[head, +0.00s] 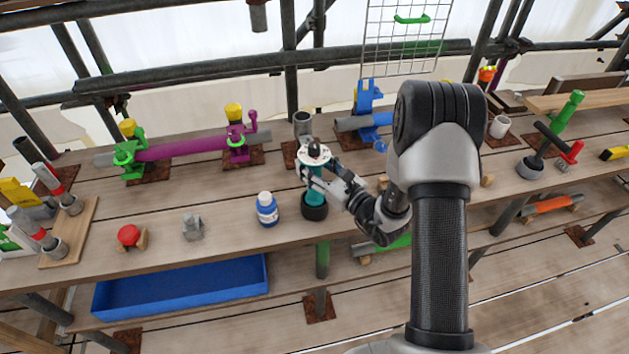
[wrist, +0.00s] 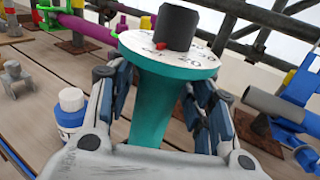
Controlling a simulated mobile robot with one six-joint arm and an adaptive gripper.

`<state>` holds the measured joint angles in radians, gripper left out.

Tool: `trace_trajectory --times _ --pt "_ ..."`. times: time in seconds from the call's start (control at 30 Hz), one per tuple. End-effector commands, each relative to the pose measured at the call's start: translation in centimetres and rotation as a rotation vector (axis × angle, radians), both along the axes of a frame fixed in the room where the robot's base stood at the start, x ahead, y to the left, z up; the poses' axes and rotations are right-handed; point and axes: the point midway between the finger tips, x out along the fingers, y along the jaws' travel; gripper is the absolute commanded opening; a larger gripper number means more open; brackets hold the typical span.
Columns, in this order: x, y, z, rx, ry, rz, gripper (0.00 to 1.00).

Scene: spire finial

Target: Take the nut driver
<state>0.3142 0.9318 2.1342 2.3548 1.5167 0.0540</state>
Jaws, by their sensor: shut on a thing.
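The nut driver (head: 316,196) appears as a teal tool with a white marked disc and a dark socket-like end on top. It stands upright, its lower end in a black round cup (head: 314,211) on the bench. My gripper (head: 322,180) reaches in from the right and is shut on the teal part below the disc. In the wrist view the teal body (wrist: 158,112) sits between the two fingers, under the disc. The lower end of the tool and the cup are hidden there by my gripper's palm.
A blue bottle with a white cap (head: 267,209) stands close left of the cup. A grey metal cup (head: 303,124) is behind. A purple pipe (head: 187,148) lies in clamps at the back left. A blue tray (head: 180,288) is below the bench.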

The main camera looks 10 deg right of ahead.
Motion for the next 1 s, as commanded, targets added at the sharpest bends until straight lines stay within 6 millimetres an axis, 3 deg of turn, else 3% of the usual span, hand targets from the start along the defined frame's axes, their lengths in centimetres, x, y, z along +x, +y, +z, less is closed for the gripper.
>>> trace_trajectory --times 0.57,0.77,1.0 --pt "0.1 0.0 1.2 0.001 -0.01 0.0 0.0" --pt "0.1 0.0 3.8 0.0 -0.01 0.0 0.0" --pt "0.1 0.0 8.7 -0.001 -0.012 0.0 0.0"
